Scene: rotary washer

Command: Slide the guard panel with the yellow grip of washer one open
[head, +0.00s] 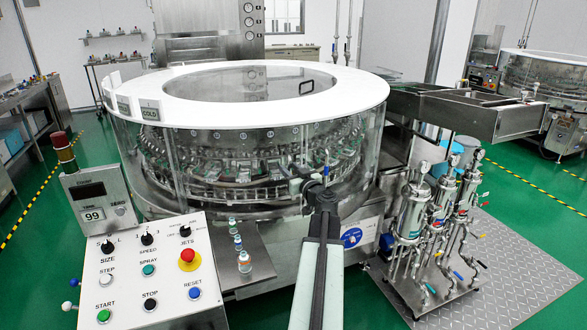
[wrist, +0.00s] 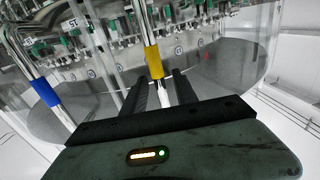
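The washer (head: 250,85) is a round machine with a white top ring and clear curved panels around a carousel. In the wrist view, a metal bar with a yellow grip (wrist: 153,62) stands just beyond my fingertips. Its lower bare part shows between my two fingers. My gripper (wrist: 160,78) is open, with a gap between the fingers; I cannot tell whether either touches the bar. In the head view my gripper (head: 308,182) is at the front right of the drum, and the yellow grip cannot be made out there. The guard panel's edges are hard to tell.
Another bar has a blue grip (wrist: 45,92), left of my gripper. A control panel (head: 148,268) with buttons stands front left. Small bottles (head: 245,262) stand on a metal shelf beside it. Metal filter cylinders (head: 412,208) stand at right.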

